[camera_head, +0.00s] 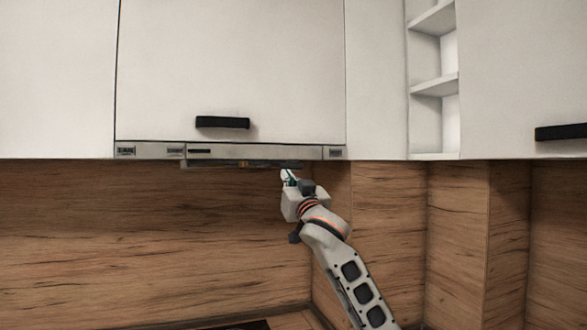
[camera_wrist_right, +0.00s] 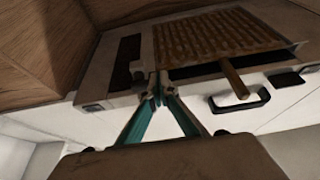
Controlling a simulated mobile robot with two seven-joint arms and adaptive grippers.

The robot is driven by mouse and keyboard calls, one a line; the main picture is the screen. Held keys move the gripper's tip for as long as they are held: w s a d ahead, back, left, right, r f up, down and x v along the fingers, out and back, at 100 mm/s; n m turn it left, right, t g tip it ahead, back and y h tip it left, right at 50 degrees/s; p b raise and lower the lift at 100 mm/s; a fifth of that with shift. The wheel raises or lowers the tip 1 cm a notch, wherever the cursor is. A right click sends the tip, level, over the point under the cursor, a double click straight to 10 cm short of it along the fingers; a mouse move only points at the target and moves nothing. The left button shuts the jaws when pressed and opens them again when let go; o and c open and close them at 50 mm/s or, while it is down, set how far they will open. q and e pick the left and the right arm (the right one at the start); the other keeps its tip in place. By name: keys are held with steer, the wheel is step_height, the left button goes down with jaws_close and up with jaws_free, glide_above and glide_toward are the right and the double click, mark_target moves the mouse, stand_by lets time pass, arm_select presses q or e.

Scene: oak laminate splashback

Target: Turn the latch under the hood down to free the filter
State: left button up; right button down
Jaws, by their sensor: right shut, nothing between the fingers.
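The range hood (camera_head: 230,152) is a thin grey strip under the wall cabinet, with a flat part hanging just below it. In the right wrist view its underside shows a brown ribbed filter (camera_wrist_right: 215,38) beside a dark panel. A small grey knob-like piece (camera_wrist_right: 138,74) sits at the filter's left edge; it looks like the latch. A brown tab (camera_wrist_right: 234,78) juts from the filter's front edge. My right gripper (camera_head: 287,175) is raised just under the hood's right part. Its teal fingers (camera_wrist_right: 157,92) are shut and empty, tips close beside the grey piece; I cannot tell if they touch.
White cabinets (camera_head: 230,70) fill the space above, one with a black handle (camera_head: 222,122) over the hood. Open shelves (camera_head: 433,86) stand to the right. The oak splashback (camera_head: 150,240) is behind; the space before it left of my arm is clear.

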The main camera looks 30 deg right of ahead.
steer(key=shift+w+d, duration=0.1)
steer(key=shift+w, duration=0.1)
stand_by(0.5)
steer(key=shift+d+f, duration=0.15)
steer(key=shift+f, duration=0.3)
steer(key=shift+w, duration=0.3)
stand_by(0.7)
steer(key=shift+d+f, duration=0.3)
steer(key=shift+f, duration=0.15)
stand_by(0.5)
steer(key=shift+w+d, duration=0.1)
steer(key=shift+w, duration=0.15)
stand_by(0.7)
steer(key=shift+s+d+f, duration=0.1)
steer(key=shift+d+f, duration=0.2)
stand_by(0.4)
steer(key=shift+w+d, duration=0.1)
steer(key=shift+w, duration=0.2)
stand_by(0.6)
